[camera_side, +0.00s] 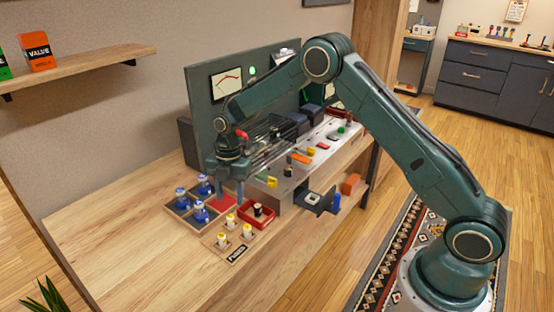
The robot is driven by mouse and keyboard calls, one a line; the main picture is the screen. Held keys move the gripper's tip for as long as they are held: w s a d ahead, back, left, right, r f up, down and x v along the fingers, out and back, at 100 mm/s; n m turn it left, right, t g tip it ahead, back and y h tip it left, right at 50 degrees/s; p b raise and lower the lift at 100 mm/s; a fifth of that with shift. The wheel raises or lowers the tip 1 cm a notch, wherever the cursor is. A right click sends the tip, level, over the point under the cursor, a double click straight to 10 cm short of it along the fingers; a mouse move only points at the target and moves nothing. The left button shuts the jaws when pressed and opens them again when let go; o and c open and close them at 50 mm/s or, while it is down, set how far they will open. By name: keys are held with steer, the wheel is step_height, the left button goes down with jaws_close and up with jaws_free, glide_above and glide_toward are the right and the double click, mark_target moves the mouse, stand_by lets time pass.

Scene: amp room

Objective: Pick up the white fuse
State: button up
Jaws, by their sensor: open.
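Three white fuses with yellow parts stand upright in a wooden holder near the table's front edge: a left one (222,241), a right one (247,231) and a back one (231,220). The holder has a dark label (237,254) at its front. My gripper (227,196) points down with its two fingers spread and nothing visible between them. It is above the area behind the fuses, near a red patch, and appears apart from them. Its exact height is hard to tell.
Several blue-and-white pieces (200,213) stand in a divided tray left of the fuses. A red tray (262,222) with a dark piece is to the right. A grey panel with a meter (226,84) rises behind. The wooden table (120,245) is clear at left.

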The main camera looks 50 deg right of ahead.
mark_target(230, 216)
steer(key=shift+a+f, duration=0.1)
steer(key=shift+f, duration=0.7)
steer(key=shift+s+a+f, duration=0.1)
steer(key=shift+a+f, duration=0.1)
steer(key=shift+f, duration=1.1)
steer(key=shift+a+f, duration=0.15)
steer(key=shift+f, duration=1.1)
jaws_close()
